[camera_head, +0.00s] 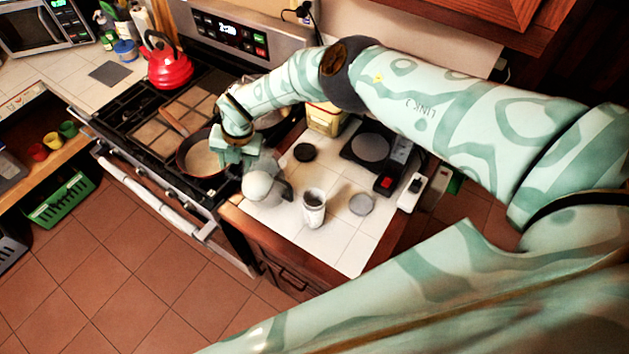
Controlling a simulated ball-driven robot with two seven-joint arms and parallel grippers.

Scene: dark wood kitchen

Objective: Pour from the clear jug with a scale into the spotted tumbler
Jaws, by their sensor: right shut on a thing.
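My right gripper (245,158) reaches in from the upper right to the front left edge of the tiled counter. It is shut on a rounded, pale, translucent vessel (260,186), which I take to be the clear jug. No scale marks can be made out, and the gripper covers part of it. The spotted tumbler (314,214) stands upright on the counter, to the right of the jug and apart from it. Its inside looks dark; its contents cannot be told. My left gripper is not in view.
A pan (200,158) sits on the stove just left of the gripper, with a red kettle (168,66) behind. A grey disc (361,204), a dark lid (304,152), a scale-like device (370,147) and a power strip (412,192) lie around the tumbler. Front tiles are clear.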

